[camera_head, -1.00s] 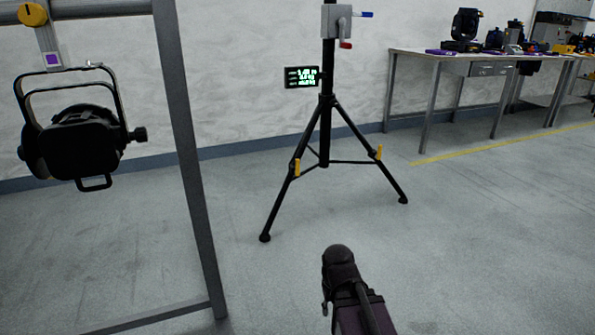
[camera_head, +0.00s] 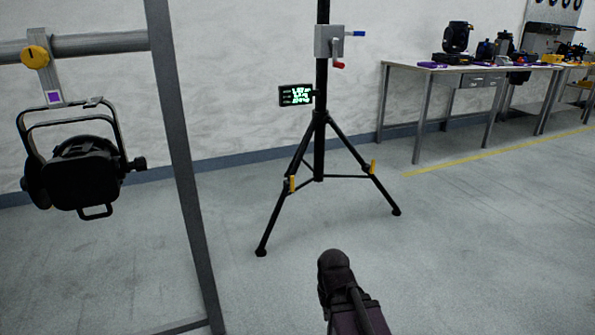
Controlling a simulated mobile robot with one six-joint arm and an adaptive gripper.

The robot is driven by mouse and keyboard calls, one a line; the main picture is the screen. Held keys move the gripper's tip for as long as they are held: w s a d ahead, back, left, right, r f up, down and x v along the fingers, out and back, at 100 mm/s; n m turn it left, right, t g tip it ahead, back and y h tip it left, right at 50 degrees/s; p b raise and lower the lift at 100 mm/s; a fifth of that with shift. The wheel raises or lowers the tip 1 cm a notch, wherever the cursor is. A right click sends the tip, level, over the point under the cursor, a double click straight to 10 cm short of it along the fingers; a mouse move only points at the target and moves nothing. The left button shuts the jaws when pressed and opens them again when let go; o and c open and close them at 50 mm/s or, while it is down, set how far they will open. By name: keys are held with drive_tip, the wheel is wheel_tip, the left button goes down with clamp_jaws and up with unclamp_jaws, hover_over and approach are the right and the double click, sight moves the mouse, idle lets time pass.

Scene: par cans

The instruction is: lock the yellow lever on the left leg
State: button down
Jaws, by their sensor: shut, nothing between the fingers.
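A black tripod stand (camera_head: 320,150) stands on the floor near the wall, with its legs spread. The yellow lever on the left leg (camera_head: 292,185) is small and looks about upright, partway down that leg near the brace. A similar yellow lever on the right leg (camera_head: 373,167) also looks about upright. Whether either lever is locked cannot be told at this size. A dark part of my arm rises at the bottom centre, in front of and well apart from the stand. My gripper's fingers do not show.
A grey metal frame with an upright post (camera_head: 182,160) and a hanging black par can (camera_head: 82,172) stands at the left. A winch box (camera_head: 329,41) and a lit display (camera_head: 296,95) are on the stand. A workbench (camera_head: 465,68) is at the back right. Floor around the stand is clear.

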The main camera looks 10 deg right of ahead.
wheel_tip(320, 180, up, 16)
drive_tip(key=p, duration=1.4)
drive_tip(key=shift+w+f, duration=0.1)
